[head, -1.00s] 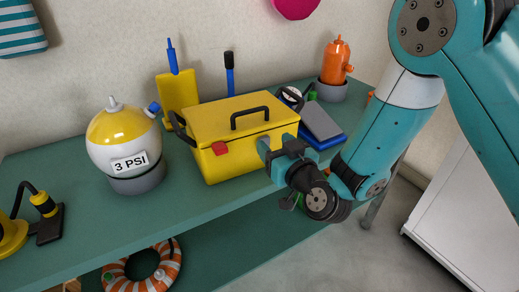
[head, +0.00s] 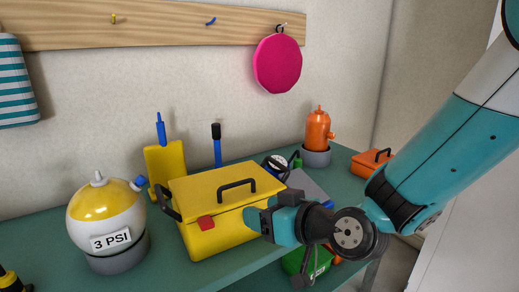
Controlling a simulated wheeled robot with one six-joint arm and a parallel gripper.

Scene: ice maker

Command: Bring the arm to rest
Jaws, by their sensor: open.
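My gripper (head: 252,218) is at the end of my teal arm (head: 450,160), which comes in from the right. Its fingertips are close to the front right side of a yellow box (head: 215,240) with a black top handle and a red latch. The box's lid is down. I cannot tell whether the fingertips touch it. I see nothing held in the gripper, though the wrist hides part of the area behind it.
A 3 PSI ball (head: 103,222) stands left on the teal table (head: 160,272). An orange bottle (head: 318,130) and orange box (head: 371,162) are at the back right. A green box (head: 298,262) is below my wrist. A pink disc (head: 277,63) hangs from a wooden rail (head: 150,27).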

